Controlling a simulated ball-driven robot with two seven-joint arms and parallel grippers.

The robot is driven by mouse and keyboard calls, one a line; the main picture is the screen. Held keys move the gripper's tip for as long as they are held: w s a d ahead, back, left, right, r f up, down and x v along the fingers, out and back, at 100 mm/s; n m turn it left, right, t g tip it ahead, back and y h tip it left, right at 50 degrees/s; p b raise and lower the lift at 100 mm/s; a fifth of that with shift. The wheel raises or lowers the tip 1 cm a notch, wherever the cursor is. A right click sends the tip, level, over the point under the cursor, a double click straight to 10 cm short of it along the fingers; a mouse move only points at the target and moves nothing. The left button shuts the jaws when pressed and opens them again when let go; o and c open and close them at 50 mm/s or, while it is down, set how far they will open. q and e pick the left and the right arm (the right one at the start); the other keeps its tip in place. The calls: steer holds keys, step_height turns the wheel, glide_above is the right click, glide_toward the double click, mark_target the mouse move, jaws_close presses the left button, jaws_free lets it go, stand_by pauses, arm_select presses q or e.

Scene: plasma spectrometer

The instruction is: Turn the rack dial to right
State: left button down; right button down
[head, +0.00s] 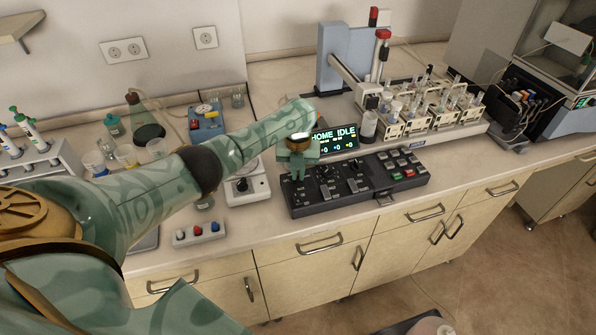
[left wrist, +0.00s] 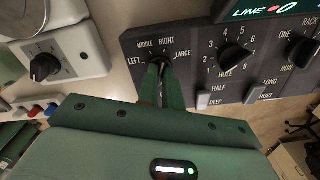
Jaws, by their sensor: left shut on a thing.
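The black control panel (head: 345,204) stands on the counter. It also fills the upper part of the left wrist view (left wrist: 200,75). The rack dial (left wrist: 159,61) sits at the panel's left end, ringed by the labels LEFT, MIDDLE, RIGHT and LARGE. My left gripper (head: 298,175) comes down over that end. In the left wrist view its fingers (left wrist: 160,80) are shut on the dial from both sides. They hide most of the dial, so its pointer cannot be read. My right gripper is not in view.
The HOLE dial (left wrist: 232,57) is just right of the fingers, with white DEEP and HORT keys below. A display (head: 333,141) reading HOME IDLE stands behind the panel. A white device with a knob (head: 246,186) is close on the left. Sample racks (head: 430,118) stand behind right.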

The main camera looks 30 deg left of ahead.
mark_target(298, 176)
arm_select(q)
steer(key=shift+f, duration=0.1)
stand_by(0.3)
steer(key=c, duration=1.6)
jaws_free()
steer(key=shift+o, duration=0.2)
step_height(298, 176, up, 16)
steer(key=p, duration=0.6)
steer(key=shift+r, duration=0.2)
